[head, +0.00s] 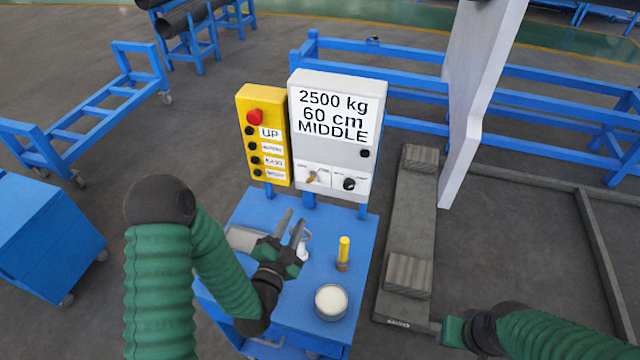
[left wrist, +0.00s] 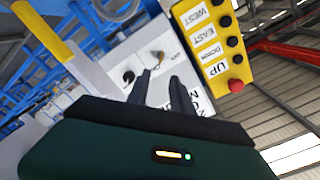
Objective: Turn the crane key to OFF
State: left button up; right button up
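The crane key (head: 313,176) is a small brass-coloured key in a white plate at the lower left of the grey control box (head: 337,112). In the left wrist view the key (left wrist: 157,57) shows just beyond the fingertips. Its labels are too small to read surely. My left gripper (head: 290,218) is open and empty, below and to the left of the key in the head view, fingers pointing toward the box. In the left wrist view the gripper's fingers (left wrist: 160,75) stand apart with a gap. They appear clear of the key.
A black knob (head: 349,184) sits right of the key. A yellow button panel (head: 264,137) with a red button stands left of the box. The blue cart (head: 248,205) carries a yellow-handled tool (head: 344,250) and a white round container (head: 331,301). A tall pale plate (head: 478,95) stands at right.

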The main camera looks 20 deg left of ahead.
aim_at(311, 178)
pick_arm(q)
jog(key=w+b, duration=0.6)
jog(key=w, duration=0.7)
jog(key=shift+w+b, duration=0.4)
jog(key=shift+d, duration=0.1)
jog(key=shift+f, duration=0.1)
grip_shut()
